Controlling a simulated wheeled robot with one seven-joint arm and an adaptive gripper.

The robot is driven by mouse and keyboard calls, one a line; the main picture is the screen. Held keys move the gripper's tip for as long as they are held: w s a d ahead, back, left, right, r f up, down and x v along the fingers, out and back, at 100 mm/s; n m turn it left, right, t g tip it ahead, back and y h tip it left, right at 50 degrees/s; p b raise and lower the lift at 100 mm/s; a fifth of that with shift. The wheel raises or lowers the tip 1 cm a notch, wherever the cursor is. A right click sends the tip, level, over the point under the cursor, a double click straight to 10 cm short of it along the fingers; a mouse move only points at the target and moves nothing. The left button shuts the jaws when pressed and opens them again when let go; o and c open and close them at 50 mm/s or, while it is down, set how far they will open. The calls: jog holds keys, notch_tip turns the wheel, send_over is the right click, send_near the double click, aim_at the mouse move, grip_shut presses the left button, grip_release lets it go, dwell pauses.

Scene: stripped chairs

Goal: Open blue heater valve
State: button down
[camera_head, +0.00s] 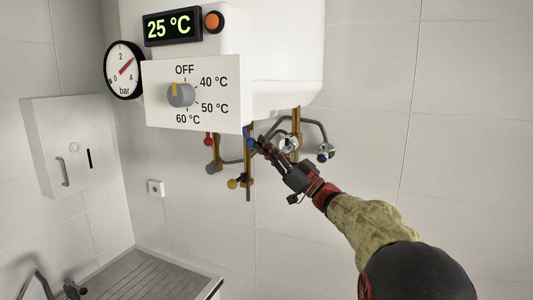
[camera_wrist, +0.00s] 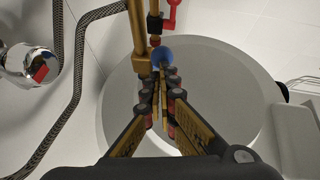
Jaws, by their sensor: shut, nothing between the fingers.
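The white heater (camera_head: 285,50) hangs on the wall with several pipes and valves below it. The blue valve handle (camera_head: 251,143) is under the heater. In the wrist view the blue valve (camera_wrist: 162,57) lies just beyond my fingertips, partly covered by them. My gripper (camera_head: 259,145) reaches up from the lower right with its tips at or very near the blue handle. In the wrist view the fingers (camera_wrist: 160,88) are close together with nothing seen held between them. I cannot tell whether they touch the handle.
A chrome valve (camera_head: 325,152) and braided hose (camera_wrist: 72,85) are close by. The dial (camera_head: 181,95) points near OFF. A sink (camera_head: 150,275) stands below left.

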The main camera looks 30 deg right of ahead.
jog(key=f+t+b, duration=0.1)
jog(key=b, duration=0.2)
jog(key=w+a+f+m+t+b, duration=0.1)
jog(key=b, duration=0.2)
jog(key=shift+w+f+t, duration=0.1)
jog(key=shift+w+t, duration=0.1)
jog(key=shift+t, duration=0.1)
jog(key=shift+w+a+f+b, duration=0.15)
jog(key=shift+w+a+b, duration=0.1)
jog(key=shift+b, duration=0.35)
dwell(0.4)
dwell(1.2)
